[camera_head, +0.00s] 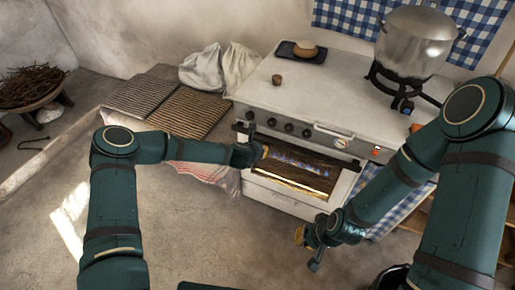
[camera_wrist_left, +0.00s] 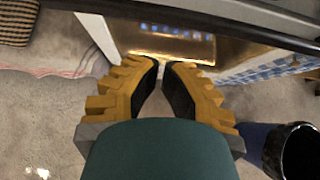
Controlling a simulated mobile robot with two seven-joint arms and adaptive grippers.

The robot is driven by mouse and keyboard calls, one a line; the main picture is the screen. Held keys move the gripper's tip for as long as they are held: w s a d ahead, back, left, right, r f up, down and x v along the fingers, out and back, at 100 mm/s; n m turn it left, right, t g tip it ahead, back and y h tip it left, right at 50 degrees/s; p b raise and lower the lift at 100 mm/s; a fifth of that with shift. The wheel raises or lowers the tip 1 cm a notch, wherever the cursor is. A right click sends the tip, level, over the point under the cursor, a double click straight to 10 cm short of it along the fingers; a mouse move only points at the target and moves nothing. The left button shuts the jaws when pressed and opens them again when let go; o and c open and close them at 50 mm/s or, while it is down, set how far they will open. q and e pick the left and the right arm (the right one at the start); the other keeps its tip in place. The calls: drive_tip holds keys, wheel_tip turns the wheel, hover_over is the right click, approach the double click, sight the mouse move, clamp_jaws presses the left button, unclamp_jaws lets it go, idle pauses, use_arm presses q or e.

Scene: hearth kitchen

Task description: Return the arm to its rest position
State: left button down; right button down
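My left arm reaches in from the left in the head view. Its gripper (camera_head: 262,152) is in front of the stove's oven, by the left end of the dark bar across its top. In the left wrist view the yellow, black-padded fingers (camera_wrist_left: 160,62) come almost together at the tips, with nothing between them. The dark bar (camera_wrist_left: 230,25) passes beyond the tips, apart from them in that view. My right gripper (camera_head: 303,240) hangs low in front of the stove's right side, pointing left. Its fingers are small and partly hidden, so their opening is unclear.
The white stove (camera_head: 310,90) carries a large metal pot (camera_head: 415,42), a dark board (camera_head: 290,50) with a round brown item, and a small brown cup (camera_head: 277,80). Flames show in the oven (camera_head: 295,170). Slatted mats (camera_head: 190,110) lie left of it. The floor at front left is clear.

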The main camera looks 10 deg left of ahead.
use_arm(q)
drive_tip(key=shift+v, duration=0.95)
drive_tip(key=s+d+f+m+g+h, duration=0.2)
drive_tip(key=s+d+m+g, duration=0.15)
drive_tip(key=s+m, duration=0.95)
drive_tip(key=s+a+m+g, duration=0.2)
drive_tip(key=s+a+m, duration=0.1)
drive_tip(key=s+m, duration=0.5)
drive_tip(key=s+a+m+g+y, duration=0.1)
drive_tip(key=s+a+m+g, duration=0.1)
drive_tip(key=s+m, duration=0.7)
drive_tip(key=shift+s+a+r+m, duration=0.3)
drive_tip(key=shift+s+a, duration=0.3)
